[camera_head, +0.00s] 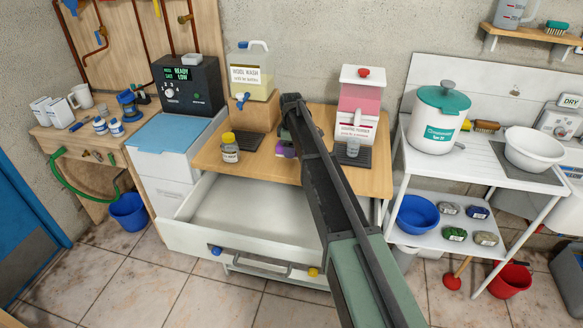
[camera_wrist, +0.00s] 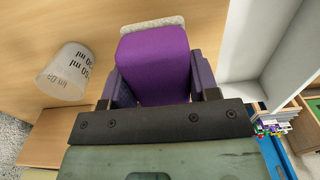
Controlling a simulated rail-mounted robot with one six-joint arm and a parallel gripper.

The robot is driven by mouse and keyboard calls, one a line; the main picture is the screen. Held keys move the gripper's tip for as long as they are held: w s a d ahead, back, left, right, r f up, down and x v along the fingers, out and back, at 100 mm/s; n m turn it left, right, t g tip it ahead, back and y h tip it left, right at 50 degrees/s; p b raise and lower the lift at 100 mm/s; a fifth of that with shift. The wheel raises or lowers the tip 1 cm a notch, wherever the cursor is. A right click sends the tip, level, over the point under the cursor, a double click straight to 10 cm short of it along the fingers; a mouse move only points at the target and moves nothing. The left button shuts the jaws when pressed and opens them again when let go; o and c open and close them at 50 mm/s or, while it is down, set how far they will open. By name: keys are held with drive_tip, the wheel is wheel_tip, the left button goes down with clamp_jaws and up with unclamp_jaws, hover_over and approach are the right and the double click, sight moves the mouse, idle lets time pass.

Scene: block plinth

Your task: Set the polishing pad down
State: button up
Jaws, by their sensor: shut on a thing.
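The polishing pad (camera_wrist: 152,48) is a purple block with a pale, rough face along its far edge in the wrist view. My gripper (camera_wrist: 160,82) is shut on it, one finger on each side. In the head view my gripper (camera_head: 286,137) is over the wooden tabletop (camera_head: 319,171), with a small bit of the purple pad (camera_head: 288,152) showing beside my arm. The rest of the pad is hidden there. I cannot tell whether the pad touches the tabletop.
A jar with a yellow lid (camera_head: 229,148) stands left of the pad. The wool wash jug (camera_head: 251,72) sits on a wooden block behind. An open drawer (camera_head: 240,212) juts out below.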

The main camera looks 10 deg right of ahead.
sight(292, 163)
wheel_tip(292, 163, down, 4)
drive_tip(key=b, duration=0.4)
drive_tip(key=shift+f, duration=0.25)
drive_tip(key=shift+r, duration=0.3)
drive_tip(key=shift+f, duration=0.2)
drive_tip(key=o, duration=0.9)
drive_tip(key=shift+r, duration=0.1)
